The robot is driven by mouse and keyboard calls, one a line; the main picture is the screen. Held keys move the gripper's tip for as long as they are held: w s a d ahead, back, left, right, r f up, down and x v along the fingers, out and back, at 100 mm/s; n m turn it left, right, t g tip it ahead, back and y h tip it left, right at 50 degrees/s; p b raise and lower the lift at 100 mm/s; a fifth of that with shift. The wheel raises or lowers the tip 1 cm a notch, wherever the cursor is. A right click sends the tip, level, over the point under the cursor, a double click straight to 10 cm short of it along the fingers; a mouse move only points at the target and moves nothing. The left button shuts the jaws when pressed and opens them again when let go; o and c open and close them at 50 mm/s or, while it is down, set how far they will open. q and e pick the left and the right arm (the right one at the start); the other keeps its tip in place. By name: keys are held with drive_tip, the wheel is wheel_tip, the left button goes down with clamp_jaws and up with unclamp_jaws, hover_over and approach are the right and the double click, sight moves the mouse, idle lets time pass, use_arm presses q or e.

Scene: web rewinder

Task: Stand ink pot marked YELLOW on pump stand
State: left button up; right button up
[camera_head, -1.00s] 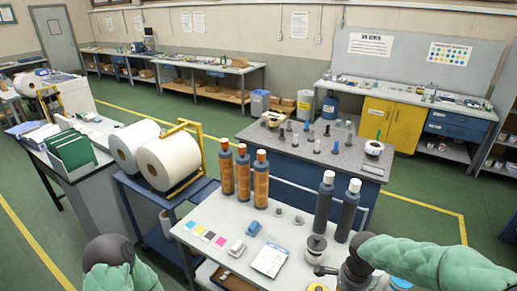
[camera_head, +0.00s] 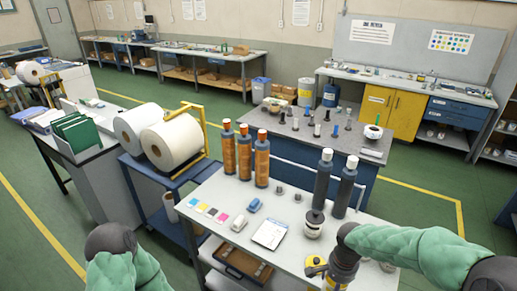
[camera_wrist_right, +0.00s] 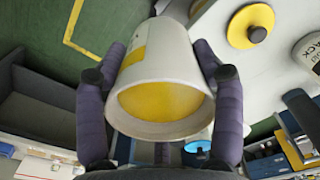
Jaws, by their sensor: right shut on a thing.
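A white pot (camera_wrist_right: 135,75) with a yellow label patch and yellow inside its round rim is between the fingers of my right gripper (camera_wrist_right: 160,58) in the right wrist view. The gripper is shut on it. In the head view my right gripper (camera_head: 337,282) is at the table's front, pointing down; the held pot is mostly hidden, and its lettering is not readable. A yellow disc with a knob (camera_wrist_right: 250,25) lies on the table beside it, also in the head view (camera_head: 315,264). I cannot pick out the pump stand. My left gripper is out of view.
A white pot marked BLACK (camera_wrist_right: 309,55) stands close by; it has a dark lid in the head view (camera_head: 313,223). Dark bottles (camera_head: 322,180) and orange bottles (camera_head: 261,160) stand behind. A grey bench (camera_head: 290,150) is beyond.

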drive_tip(key=w+a+f+n+b, duration=0.3)
drive_tip(key=a+f+n, duration=0.2)
drive_tip(key=f+n, duration=0.3)
drive_tip(key=shift+f+n, duration=0.15)
drive_tip(key=shift+n, duration=0.85)
